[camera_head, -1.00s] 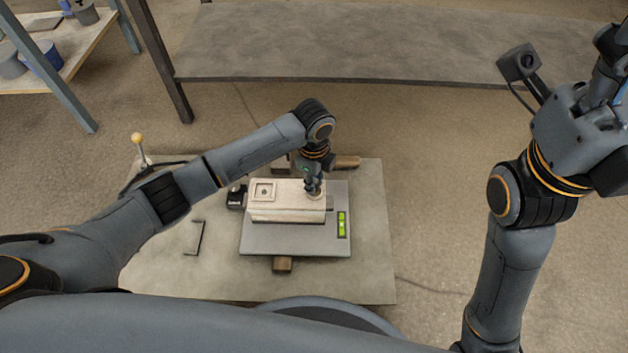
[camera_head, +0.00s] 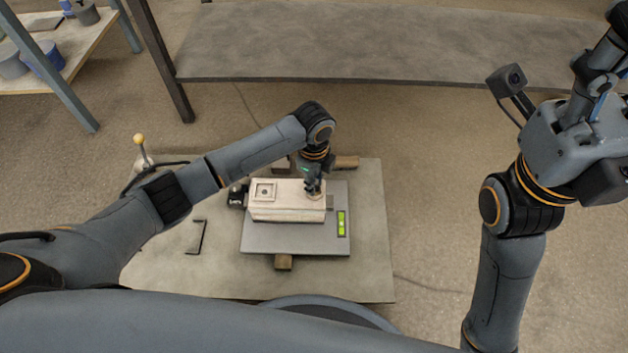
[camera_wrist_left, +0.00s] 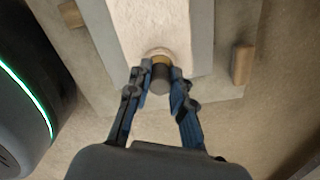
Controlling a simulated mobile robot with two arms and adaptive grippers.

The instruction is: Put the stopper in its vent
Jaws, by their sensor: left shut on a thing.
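The beige block (camera_head: 287,214) sits on a grey plate (camera_head: 290,240). It has a raised square opening (camera_head: 264,191) at its left end on top. The vent is at its right end, where a pale round collar (camera_wrist_left: 157,54) shows in the left wrist view. My left gripper (camera_head: 313,190) is over that end, and in the left wrist view (camera_wrist_left: 160,80) its fingers are shut on the stopper, a dark grey cylinder (camera_wrist_left: 160,76). The stopper's end is at the collar; I cannot tell whether it is seated. My right gripper is at the upper right, its fingers unclear.
A green spirit level (camera_head: 341,223) lies on the plate's right side. Wooden pieces (camera_head: 283,262) stick out at its front and back. A thin dark bracket (camera_head: 196,237) and a yellow-knobbed lever (camera_head: 139,140) are at the left. A grey table (camera_head: 380,45) stands behind.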

